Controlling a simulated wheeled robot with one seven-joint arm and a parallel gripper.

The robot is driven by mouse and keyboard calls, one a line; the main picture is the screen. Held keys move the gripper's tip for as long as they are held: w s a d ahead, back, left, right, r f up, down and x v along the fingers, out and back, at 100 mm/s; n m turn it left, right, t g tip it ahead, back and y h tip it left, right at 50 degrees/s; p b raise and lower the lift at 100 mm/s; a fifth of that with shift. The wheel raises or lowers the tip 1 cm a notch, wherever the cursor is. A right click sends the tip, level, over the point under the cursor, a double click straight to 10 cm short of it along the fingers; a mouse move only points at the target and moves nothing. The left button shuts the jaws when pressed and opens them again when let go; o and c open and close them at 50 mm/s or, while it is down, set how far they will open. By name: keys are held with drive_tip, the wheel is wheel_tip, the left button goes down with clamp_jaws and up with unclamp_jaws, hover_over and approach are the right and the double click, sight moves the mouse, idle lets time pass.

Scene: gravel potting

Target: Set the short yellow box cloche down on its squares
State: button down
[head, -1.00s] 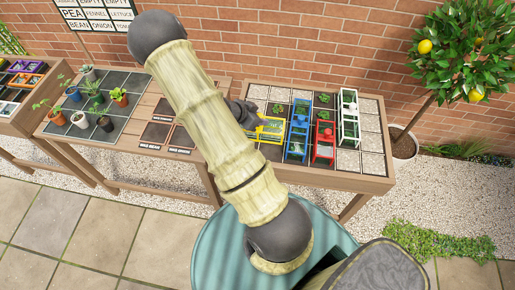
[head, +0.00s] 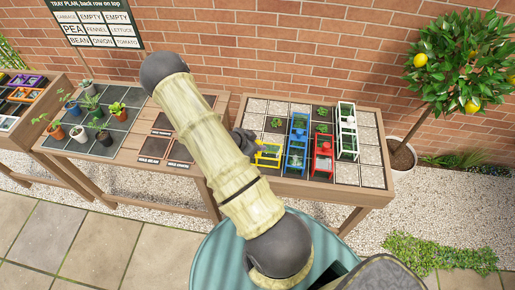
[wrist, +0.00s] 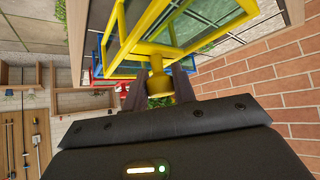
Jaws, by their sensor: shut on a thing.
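The yellow box cloche (head: 268,155) is at the left front of the gridded tray, left of the blue cloche. It has a yellow frame with clear panes. My gripper (head: 246,141) is partly hidden by my arm in the head view. In the wrist view my gripper (wrist: 158,92) is shut on the cloche's yellow knob, and the yellow frame (wrist: 165,50) fills the top of the picture. Whether the cloche's lower edge touches the squares cannot be told.
A blue cloche (head: 296,143), a red cloche (head: 323,152) and a white cloche (head: 347,130) stand to its right. Small green plants (head: 277,123) sit on some squares. Potted seedlings (head: 97,123) stand on the left bench. A potted lemon tree (head: 460,65) is at the right.

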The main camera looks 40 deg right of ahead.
drive_tip(key=shift+f, duration=1.4)
drive_tip(key=shift+f, duration=0.15)
drive_tip(key=c, duration=1.1)
unclamp_jaws()
drive_tip(key=shift+c, duration=0.2)
drive_tip(key=shift+r+p, duration=0.2)
drive_tip(key=shift+p, duration=0.1)
drive_tip(key=b+v, duration=0.1)
drive_tip(key=v, duration=1.1)
